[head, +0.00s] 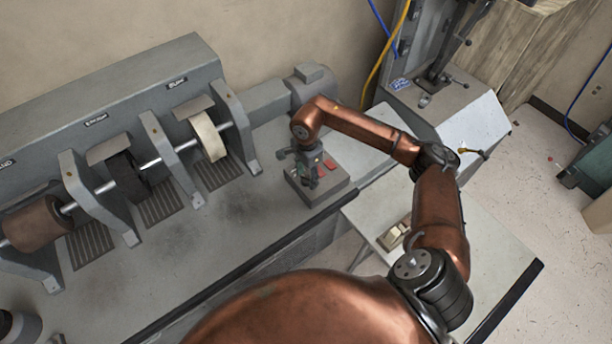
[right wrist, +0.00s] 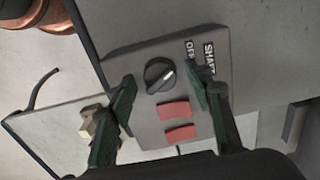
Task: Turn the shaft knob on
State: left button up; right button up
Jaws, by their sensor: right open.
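The shaft knob (right wrist: 159,74) is a round black knob with a white pointer mark, on the sloped face of a grey control box (right wrist: 146,129). In the right wrist view its mark points right, toward the side with the SHAFT and OFF lettering. My right gripper (right wrist: 160,82) is open, with its green fingertips on either side of the knob and gaps to it; I cannot tell how far above the face they are. In the head view my right gripper (head: 309,172) is over the control box (head: 335,191) and hides the knob. My left gripper is not in view.
Two red buttons (right wrist: 173,109) sit beside the knob. A grey machine with brush wheels (head: 208,137) on a long shaft stands left of the box. A small table (head: 490,262) with a beige switch-like item (head: 394,236) is at the right. The bench front is mostly clear.

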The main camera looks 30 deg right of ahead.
jog(key=shift+w+f, duration=0.1)
jog(key=shift+f, duration=0.05)
jog(key=c, duration=1.2)
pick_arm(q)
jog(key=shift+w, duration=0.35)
pick_arm(e)
jog(key=shift+o, duration=0.2)
